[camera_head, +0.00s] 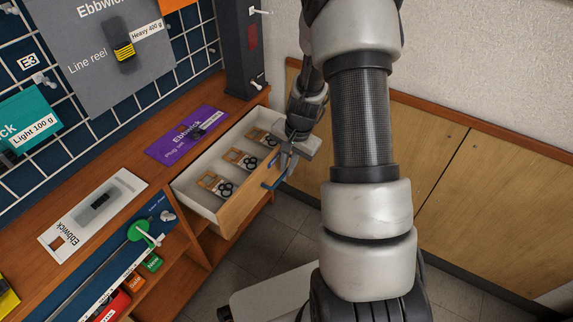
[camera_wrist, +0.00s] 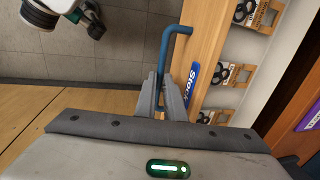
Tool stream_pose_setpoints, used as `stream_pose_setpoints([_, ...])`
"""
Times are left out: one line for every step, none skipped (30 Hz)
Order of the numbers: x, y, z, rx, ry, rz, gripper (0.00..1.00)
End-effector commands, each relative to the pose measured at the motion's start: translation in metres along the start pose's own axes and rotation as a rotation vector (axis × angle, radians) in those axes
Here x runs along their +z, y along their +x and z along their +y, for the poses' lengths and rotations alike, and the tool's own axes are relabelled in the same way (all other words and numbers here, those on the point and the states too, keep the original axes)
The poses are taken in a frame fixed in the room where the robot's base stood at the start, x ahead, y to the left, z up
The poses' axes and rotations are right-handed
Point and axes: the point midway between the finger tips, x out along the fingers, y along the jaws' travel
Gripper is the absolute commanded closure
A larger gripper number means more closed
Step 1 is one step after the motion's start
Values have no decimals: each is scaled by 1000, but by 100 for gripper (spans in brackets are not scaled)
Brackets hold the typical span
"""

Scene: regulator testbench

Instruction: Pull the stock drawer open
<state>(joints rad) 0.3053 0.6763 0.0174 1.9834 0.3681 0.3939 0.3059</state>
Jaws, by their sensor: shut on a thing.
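The stock drawer (camera_head: 228,211) stands open from the wooden bench, with white inner walls and a wooden front. Several small brown-and-black items lie in a row inside it. In the wrist view the drawer front (camera_wrist: 205,50) carries a blue "Stock" label (camera_wrist: 192,82). The blue bar handle (camera_wrist: 167,55) is on the drawer front. My gripper (camera_wrist: 163,92) is shut on the handle, with one grey finger on each side of it. In the head view my gripper (camera_head: 283,165) is at the drawer's outer side and partly covers the blue handle (camera_head: 270,184).
A purple card (camera_head: 187,132) lies on the bench top (camera_head: 130,165) behind the drawer. A wooden panel wall (camera_head: 500,190) stands at the right. Tiled floor (camera_head: 240,265) shows below the drawer.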

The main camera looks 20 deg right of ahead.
Motion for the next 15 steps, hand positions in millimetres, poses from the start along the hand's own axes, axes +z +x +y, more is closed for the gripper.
stream_pose_setpoints([0,0,0,-1,0,1,100])
stream_pose_setpoints([0,0,-1,-1,0,1,100])
stream_pose_setpoints([0,0,-1,-1,0,1,100])
stream_pose_setpoints([0,0,-1,-1,0,1,88])
stream_pose_setpoints([0,0,-1,-1,0,1,82])
stream_pose_setpoints([0,0,-1,-1,0,1,76])
stream_pose_setpoints([0,0,-1,-1,0,1,72])
stream_pose_setpoints([0,0,-1,-1,0,1,72])
stream_pose_setpoints([0,0,-1,-1,0,1,72])
stream_pose_setpoints([0,0,-1,-1,0,1,72])
stream_pose_setpoints([0,0,-1,-1,0,1,72])
stream_pose_setpoints([0,0,-1,-1,0,1,72])
stream_pose_setpoints([0,0,-1,-1,0,1,72])
stream_pose_setpoints([0,0,-1,-1,0,0,72])
stream_pose_setpoints([0,0,-1,-1,0,1,72])
